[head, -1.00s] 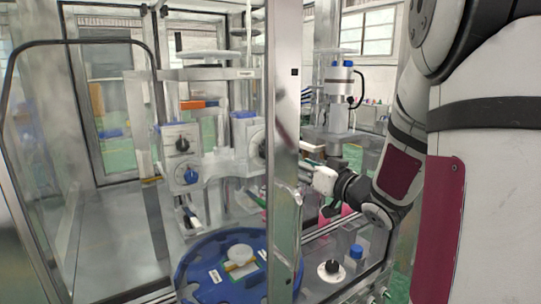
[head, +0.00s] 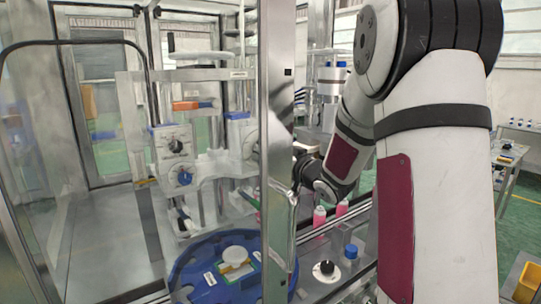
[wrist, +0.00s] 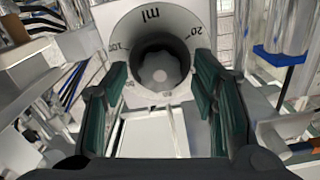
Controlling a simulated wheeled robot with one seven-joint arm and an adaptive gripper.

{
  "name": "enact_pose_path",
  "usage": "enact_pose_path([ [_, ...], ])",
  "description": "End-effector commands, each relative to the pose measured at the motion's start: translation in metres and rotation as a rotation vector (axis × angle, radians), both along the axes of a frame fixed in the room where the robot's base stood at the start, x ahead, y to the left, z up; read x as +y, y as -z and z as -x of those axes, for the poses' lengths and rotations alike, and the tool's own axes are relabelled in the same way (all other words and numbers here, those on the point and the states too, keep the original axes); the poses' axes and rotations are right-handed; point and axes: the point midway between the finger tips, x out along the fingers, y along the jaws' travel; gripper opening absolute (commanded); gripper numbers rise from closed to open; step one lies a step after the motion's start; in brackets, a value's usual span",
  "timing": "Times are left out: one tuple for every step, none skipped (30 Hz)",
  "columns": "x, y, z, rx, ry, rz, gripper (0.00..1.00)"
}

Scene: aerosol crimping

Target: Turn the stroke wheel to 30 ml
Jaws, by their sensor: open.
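The stroke wheel is a dark round knob with a grey hub (wrist: 158,68) on a pale dial face (wrist: 122,28) in the wrist view. The dial has "ml" at the top, a mark like 20 at upper right and one like 100 at left. Lower marks are partly hidden, and I cannot tell the set value. My gripper (wrist: 160,82) is open, with its dark green-padded fingers on the left and right of the knob. I cannot tell whether the pads touch it. In the head view the gripper is hidden behind the metal post.
The upright metal post (head: 277,120) stands before the machine. A panel with a black knob (head: 176,146) and a blue knob (head: 185,178) is left of it. A blue round table (head: 185,275) lies below. Pink bottles (head: 319,215) stand on the conveyor beneath my arm.

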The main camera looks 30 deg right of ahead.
Motion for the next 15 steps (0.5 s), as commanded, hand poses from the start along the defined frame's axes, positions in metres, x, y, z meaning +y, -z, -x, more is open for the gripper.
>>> enact_pose_path([
  [0.0000, 0.0000, 0.0001, 0.000, 0.000, 0.000, 0.46],
  [0.0000, 0.0000, 0.0002, 0.000, 0.000, 0.000, 0.39],
  [0.0000, -0.0001, 0.0002, 0.000, 0.000, 0.000, 0.30],
  [0.0000, -0.0001, 0.0002, 0.000, 0.000, 0.000, 0.24],
  [0.0000, -0.0001, 0.0002, 0.000, 0.000, 0.000, 0.17],
  [0.0000, -0.0001, 0.0003, 0.000, 0.000, 0.000, 0.08],
  [0.0000, -0.0001, 0.0003, 0.000, 0.000, 0.000, 0.05],
  [0.0000, -0.0001, 0.0003, 0.000, 0.000, 0.000, 0.05],
  [-0.0001, -0.0001, 0.0003, 0.000, 0.000, 0.000, 0.05],
  [0.0000, -0.0001, 0.0003, 0.000, 0.000, 0.000, 0.05],
  [-0.0001, -0.0001, 0.0003, 0.000, 0.000, 0.001, 0.05],
  [-0.0001, -0.0001, 0.0003, 0.000, 0.000, 0.004, 0.05],
  [-0.0001, -0.0001, 0.0003, 0.000, 0.000, 0.007, 0.05],
  [-0.0001, -0.0001, 0.0003, 0.000, 0.000, 0.010, 0.05],
  [-0.0001, -0.0001, 0.0003, -0.001, 0.000, 0.018, 0.05],
])
